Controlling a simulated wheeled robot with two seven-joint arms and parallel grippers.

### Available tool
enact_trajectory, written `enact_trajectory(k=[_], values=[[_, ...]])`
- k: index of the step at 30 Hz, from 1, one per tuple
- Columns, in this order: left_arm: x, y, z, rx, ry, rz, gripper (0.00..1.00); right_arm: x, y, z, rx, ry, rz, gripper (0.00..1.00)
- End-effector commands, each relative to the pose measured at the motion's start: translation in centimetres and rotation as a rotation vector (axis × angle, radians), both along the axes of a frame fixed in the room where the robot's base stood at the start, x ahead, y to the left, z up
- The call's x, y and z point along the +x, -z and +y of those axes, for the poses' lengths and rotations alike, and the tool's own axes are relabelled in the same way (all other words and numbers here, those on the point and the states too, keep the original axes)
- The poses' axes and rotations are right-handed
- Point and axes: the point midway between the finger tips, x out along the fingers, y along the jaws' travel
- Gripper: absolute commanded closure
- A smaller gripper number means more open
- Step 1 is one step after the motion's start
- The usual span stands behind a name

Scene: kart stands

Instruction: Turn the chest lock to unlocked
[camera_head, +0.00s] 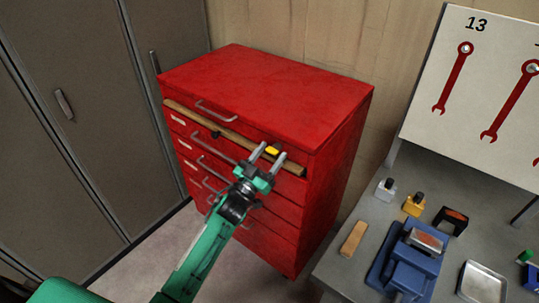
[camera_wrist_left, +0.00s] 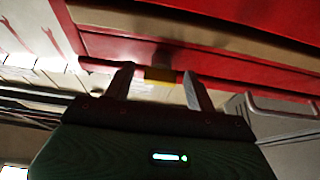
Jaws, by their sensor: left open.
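The red chest (camera_head: 270,80) stands against the wall, with several drawers facing me. A small yellow piece (camera_head: 272,150), which looks like the lock's turning tab, sits near the upper right of its front. My left gripper (camera_head: 270,154) is open at the chest front, its two fingertips on either side of the yellow piece. In the left wrist view the yellow piece (camera_wrist_left: 160,74) shows between the open fingers, with gaps to both; whether they touch it is unclear. It looks roughly level. My right gripper is out of view.
Grey lockers (camera_head: 85,120) stand left. A grey bench (camera_head: 345,278) at right holds a blue vise (camera_head: 405,262), small blocks and a metal tray (camera_head: 483,284).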

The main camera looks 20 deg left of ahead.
Motion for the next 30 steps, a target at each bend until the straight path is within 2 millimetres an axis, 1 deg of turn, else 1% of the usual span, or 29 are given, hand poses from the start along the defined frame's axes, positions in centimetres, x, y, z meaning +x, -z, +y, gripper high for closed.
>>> enact_trajectory(k=[1, 5, 6, 7, 14, 20, 26, 30], values=[[-0.01, 0.00, 0.00, 0.000, 0.000, 0.000, 0.50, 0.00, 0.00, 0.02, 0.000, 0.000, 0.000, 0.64], [-0.02, 0.00, 0.02, 0.000, 0.000, 0.000, 0.75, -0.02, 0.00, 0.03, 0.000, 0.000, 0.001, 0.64], [-0.03, 0.00, 0.02, 0.000, 0.000, 0.000, 0.83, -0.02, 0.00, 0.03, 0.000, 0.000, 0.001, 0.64], [-0.03, 0.00, 0.02, 0.000, 0.000, 0.000, 0.88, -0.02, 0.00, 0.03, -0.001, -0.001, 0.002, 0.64], [-0.02, 0.01, 0.06, 0.013, 0.000, -0.005, 0.88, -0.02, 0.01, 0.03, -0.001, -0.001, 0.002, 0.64], [0.00, 0.03, 0.15, 0.080, 0.001, -0.028, 0.88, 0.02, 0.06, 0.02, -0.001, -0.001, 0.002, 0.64], [0.04, -0.03, 0.26, 0.217, 0.001, -0.079, 0.88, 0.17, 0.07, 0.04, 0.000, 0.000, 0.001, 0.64], [0.06, -0.06, 0.35, 0.339, 0.000, -0.122, 0.88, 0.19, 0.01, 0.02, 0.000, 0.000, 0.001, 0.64]])
